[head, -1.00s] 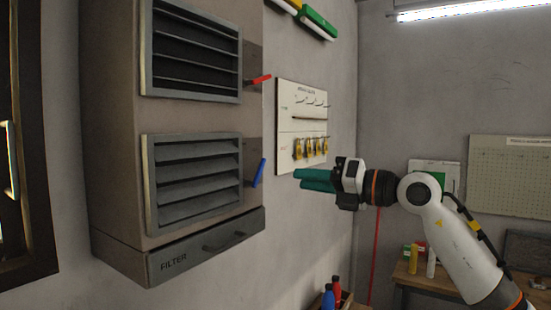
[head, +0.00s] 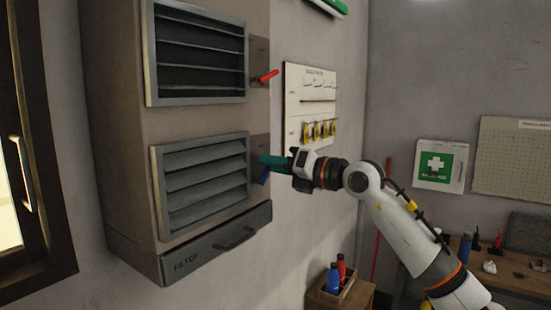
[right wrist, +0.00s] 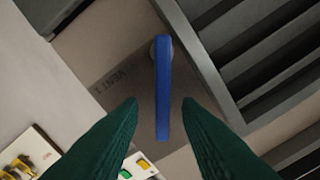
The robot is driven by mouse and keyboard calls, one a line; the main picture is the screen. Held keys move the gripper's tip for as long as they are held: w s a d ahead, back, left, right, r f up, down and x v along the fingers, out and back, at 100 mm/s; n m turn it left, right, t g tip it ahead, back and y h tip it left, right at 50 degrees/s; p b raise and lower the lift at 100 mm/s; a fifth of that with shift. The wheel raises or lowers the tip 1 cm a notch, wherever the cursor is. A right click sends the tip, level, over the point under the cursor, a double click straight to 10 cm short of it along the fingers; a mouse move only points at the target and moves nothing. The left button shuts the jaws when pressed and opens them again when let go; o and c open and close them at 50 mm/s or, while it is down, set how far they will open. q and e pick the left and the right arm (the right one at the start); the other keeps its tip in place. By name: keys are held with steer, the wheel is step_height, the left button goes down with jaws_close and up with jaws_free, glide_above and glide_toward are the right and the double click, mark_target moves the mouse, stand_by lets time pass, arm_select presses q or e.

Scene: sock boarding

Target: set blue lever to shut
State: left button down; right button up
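The blue lever (right wrist: 162,90) is on a grey plate marked VENT 1 (right wrist: 110,85), beside the lower louvred vent (head: 205,182) on the wall cabinet. In the head view the blue lever (head: 264,179) is mostly hidden by my right gripper (head: 268,164). In the right wrist view the right gripper's two green fingers (right wrist: 160,115) are apart, with the lever between them. I see gaps on both sides of the lever, so the fingers do not grip it. The lower vent's slats look tilted. My left gripper is not in view.
A red lever (head: 268,76) sits beside the upper vent (head: 198,55). A filter drawer with a handle (head: 218,246) is below the lower vent. A board with yellow padlocks (head: 310,108) hangs behind my gripper. A box with bottles (head: 338,288) stands lower right.

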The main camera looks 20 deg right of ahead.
steer(key=shift+c, duration=0.3)
steer(key=shift+a, duration=0.1)
jaws_close()
steer(key=n+b, duration=0.3)
steer(key=shift+s+a+r, duration=0.15)
steer(key=shift+s+a, duration=0.2)
steer(key=shift+a, duration=0.05)
steer(key=shift+s+a+r+n+b, duration=0.15)
steer(key=shift+s+a+n+b, duration=0.1)
steer(key=shift+n+b, duration=0.65)
steer(key=shift+s+a+r+n+b, duration=0.1)
steer(key=shift+s+a+n+b, duration=0.15)
steer(key=shift+n+b, duration=0.6)
steer(key=shift+n, duration=0.35)
steer(key=shift+o, duration=0.3)
jaws_free()
